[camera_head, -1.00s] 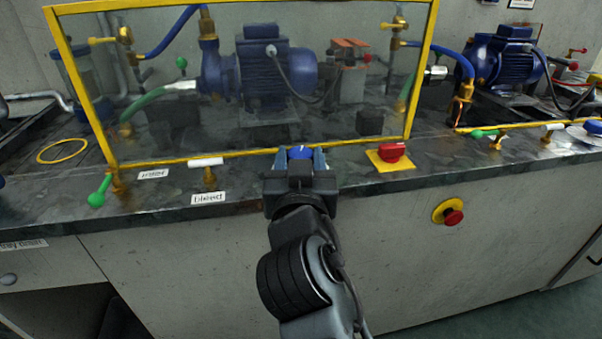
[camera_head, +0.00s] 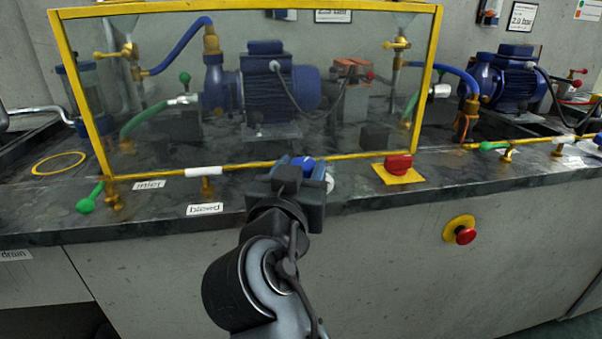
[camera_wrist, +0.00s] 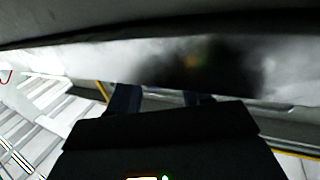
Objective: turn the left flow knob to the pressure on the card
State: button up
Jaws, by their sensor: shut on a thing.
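The blue left flow knob (camera_head: 307,163) sits at the front of the bench, below the lower yellow frame bar of the clear guard. My gripper (camera_head: 296,167) is shut on this knob, its jaws at the knob's sides, and tilted. A pale rim, perhaps a dial, shows at the right of the jaws; its markings are hidden or too small to read. A card (camera_head: 333,15) on the wall behind the guard seems to read 2.5 bar, its top cut off. The wrist view shows two dark fingers, but I cannot make out the knob there.
The yellow-framed guard (camera_head: 250,170) stands just behind my gripper, with a blue pump (camera_head: 265,85) inside. A red switch (camera_head: 398,163) on a yellow plate is to the right. A green-handled valve (camera_head: 88,204) is left. A second pump (camera_head: 510,80) has its own card (camera_head: 521,16).

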jog(key=o, duration=1)
jog(key=shift+o, duration=0.2)
jog(key=shift+s, duration=0.1)
jog(key=s, duration=0.7)
jog(key=shift+s+a+p, duration=0.3)
jog(key=shift+a+p, duration=0.15)
